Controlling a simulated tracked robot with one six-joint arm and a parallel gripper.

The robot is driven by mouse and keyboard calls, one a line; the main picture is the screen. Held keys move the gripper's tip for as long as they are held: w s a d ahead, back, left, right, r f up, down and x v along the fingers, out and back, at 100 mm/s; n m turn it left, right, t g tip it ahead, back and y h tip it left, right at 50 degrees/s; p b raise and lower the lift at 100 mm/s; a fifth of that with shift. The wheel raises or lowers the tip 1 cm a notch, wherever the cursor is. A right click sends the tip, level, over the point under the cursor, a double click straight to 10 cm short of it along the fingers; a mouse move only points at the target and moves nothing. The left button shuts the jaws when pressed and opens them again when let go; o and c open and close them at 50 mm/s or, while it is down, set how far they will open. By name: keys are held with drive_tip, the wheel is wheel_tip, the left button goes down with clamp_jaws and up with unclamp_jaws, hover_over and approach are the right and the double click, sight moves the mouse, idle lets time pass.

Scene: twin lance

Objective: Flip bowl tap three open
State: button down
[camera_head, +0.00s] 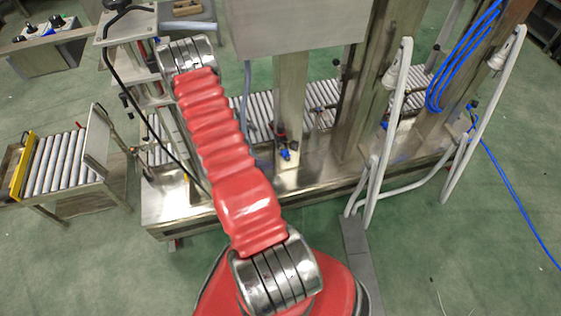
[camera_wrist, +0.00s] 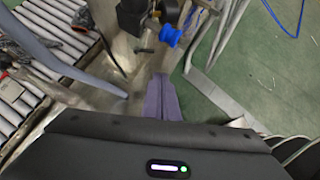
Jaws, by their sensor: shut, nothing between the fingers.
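In the wrist view my gripper (camera_wrist: 160,82) shows as two grey-purple fingers closed together, with nothing between them. A tap with a blue handle (camera_wrist: 172,36) is beyond the fingertips, slightly right, on a dark fitting. It looks apart from the fingers. In the head view a blue-handled tap (camera_head: 286,152) stands low on the steel frame, right of my red arm. Other small blue fittings (camera_head: 385,125) sit further right. I cannot tell which is tap three, or whether it is open. My gripper cannot be made out in the head view.
A steel machine base (camera_head: 310,178) with upright posts carries a roller conveyor (camera_head: 318,97). White tube frames (camera_head: 390,130) stand to the right. Blue hose (camera_head: 437,92) hangs there. A roller table (camera_head: 55,160) is at left. Green floor (camera_head: 420,260) is clear at front right.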

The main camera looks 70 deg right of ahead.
drive_tip(key=shift+w+a+f+n+t+h, duration=0.15)
drive_tip(key=shift+w+a+n+t+h, duration=0.15)
drive_tip(key=shift+w+a+n+t, duration=0.5)
drive_tip(key=shift+s+f, duration=0.1)
drive_tip(key=shift+s, duration=0.1)
drive_tip(key=d+r+x, duration=0.2)
drive_tip(key=x, duration=1)
drive_tip(key=shift+s+d+f, duration=0.15)
drive_tip(key=shift+s+f, duration=0.05)
drive_tip(key=shift+s, duration=0.25)
